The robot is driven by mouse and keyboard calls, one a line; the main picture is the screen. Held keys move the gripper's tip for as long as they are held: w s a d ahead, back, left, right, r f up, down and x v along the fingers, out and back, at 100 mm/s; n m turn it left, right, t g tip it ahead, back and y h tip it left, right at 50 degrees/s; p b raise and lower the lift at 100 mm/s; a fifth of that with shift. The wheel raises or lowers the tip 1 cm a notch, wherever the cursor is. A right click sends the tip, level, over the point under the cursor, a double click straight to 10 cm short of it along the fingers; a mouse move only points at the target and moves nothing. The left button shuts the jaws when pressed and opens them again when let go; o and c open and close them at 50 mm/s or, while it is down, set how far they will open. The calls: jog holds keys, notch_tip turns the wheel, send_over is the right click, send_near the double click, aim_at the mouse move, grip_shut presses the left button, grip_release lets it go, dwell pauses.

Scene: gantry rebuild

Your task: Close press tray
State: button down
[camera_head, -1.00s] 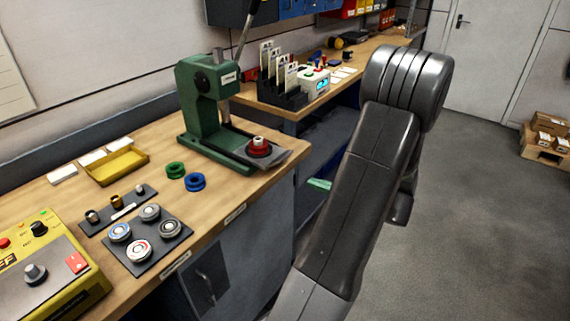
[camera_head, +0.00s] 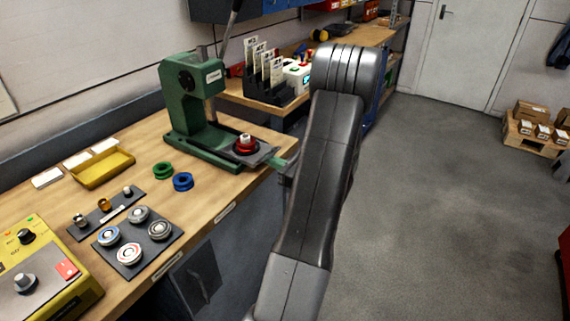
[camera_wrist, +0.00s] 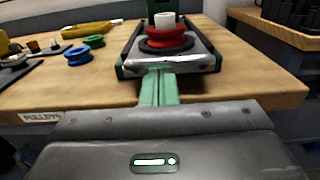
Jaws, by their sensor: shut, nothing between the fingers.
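The green press (camera_head: 190,95) stands on the wooden bench. Its grey metal tray (camera_head: 262,156) sticks out from the press base toward the bench edge and carries a red and black round part with a white top (camera_head: 246,145). In the wrist view the tray (camera_wrist: 195,63) lies straight ahead, with the red part (camera_wrist: 168,40) on it. My gripper (camera_wrist: 158,72) has its green fingers together and empty, with the tips at or just short of the tray's front edge; I cannot tell whether they touch. In the head view my arm hides most of the gripper; the green fingertips show beside the tray.
A green ring (camera_head: 162,170) and a blue ring (camera_head: 183,181) lie left of the press. A yellow tray (camera_head: 102,170), a dark plate with several round parts (camera_head: 138,236) and a yellow control box (camera_head: 45,275) are farther left. Open floor (camera_head: 430,190) lies to the right.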

aim_at(258, 155)
jog(key=shift+w+a, duration=0.2)
jog(key=shift+a, duration=0.1)
jog(key=x, duration=0.5)
jog(key=shift+b, duration=0.35)
jog(key=shift+d, duration=0.1)
jog(key=shift+s, duration=0.1)
